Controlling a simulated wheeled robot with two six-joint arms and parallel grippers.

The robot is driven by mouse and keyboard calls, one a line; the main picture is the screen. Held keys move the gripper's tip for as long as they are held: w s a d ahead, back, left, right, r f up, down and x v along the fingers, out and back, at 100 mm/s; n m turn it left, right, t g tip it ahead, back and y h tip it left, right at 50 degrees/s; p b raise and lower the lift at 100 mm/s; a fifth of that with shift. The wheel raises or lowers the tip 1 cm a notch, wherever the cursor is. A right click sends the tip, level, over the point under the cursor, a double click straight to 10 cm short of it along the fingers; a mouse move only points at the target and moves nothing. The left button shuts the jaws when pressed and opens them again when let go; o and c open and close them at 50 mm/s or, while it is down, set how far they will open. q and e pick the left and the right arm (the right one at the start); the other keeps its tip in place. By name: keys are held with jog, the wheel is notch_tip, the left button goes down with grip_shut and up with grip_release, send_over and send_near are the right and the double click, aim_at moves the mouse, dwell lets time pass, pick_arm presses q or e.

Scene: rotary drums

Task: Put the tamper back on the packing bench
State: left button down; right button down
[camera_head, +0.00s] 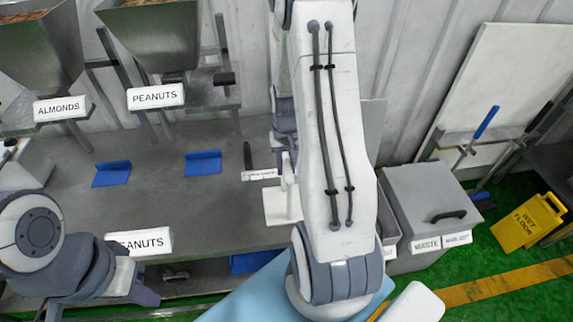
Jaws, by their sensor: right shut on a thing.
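The grey bench (205,215) fills the left and middle of the head view. A white upright piece with a flat white base (283,207), seemingly the tamper, stands out against the bench beside my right arm. My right gripper (285,155) is mostly hidden behind its own arm; it is shut on the upper part of this piece. Whether the base touches the bench top is unclear. My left gripper (105,292) is low at the left, by the bench's front edge. Its fingertips do not show clearly.
Hoppers labelled almonds (40,60) and peanuts (155,40) stand at the back. Two blue scoop-like pieces (203,163) lie on the bench. A small label (259,174) stands near the tamper. A grey lidded bin (425,205) and a yellow wet-floor sign (528,222) are right.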

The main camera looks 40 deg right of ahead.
jog(key=shift+f, duration=0.2)
jog(key=c, duration=0.6)
grip_release()
jog(key=shift+r, duration=0.15)
